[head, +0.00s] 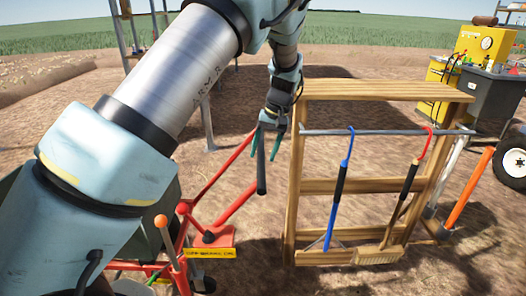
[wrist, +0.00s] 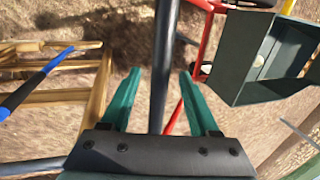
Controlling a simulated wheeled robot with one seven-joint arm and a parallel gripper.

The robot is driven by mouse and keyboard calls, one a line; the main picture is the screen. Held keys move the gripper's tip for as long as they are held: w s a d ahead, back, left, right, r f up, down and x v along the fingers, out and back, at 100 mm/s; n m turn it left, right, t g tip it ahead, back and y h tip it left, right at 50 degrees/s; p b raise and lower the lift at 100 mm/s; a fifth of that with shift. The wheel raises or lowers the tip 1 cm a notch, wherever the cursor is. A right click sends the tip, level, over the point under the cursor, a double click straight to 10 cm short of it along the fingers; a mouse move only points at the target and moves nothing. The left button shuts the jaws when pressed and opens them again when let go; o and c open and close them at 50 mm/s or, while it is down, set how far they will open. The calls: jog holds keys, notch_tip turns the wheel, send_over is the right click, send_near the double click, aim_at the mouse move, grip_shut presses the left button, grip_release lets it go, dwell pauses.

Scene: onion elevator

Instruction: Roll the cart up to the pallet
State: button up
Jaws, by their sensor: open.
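The cart shows in part as a red frame (head: 222,178) at the lower centre-left of the head view, partly behind my arm. Red tubing (wrist: 205,45) also shows in the wrist view, at upper right beyond the fingers. A dark round bar (head: 262,172) that looks like a handle hangs at my fingertips. In the wrist view this bar (wrist: 164,50) runs lengthwise between the two green fingers. My gripper (head: 271,143) is open, with a finger on each side of the bar and gaps visible. I cannot make out a pallet.
A wooden rack (head: 375,90) with blue-handled (head: 338,190) and red-hooked (head: 410,175) tools stands close to the right. A grey-green open box (wrist: 262,55) is at upper right in the wrist view. A yellow machine (head: 480,48) stands far right. Bare soil lies behind the rack.

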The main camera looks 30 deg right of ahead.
jog(key=shift+w+a+f, duration=0.1)
jog(key=shift+a+f, duration=0.05)
jog(key=shift+f, duration=0.35)
grip_shut()
dwell(1.2)
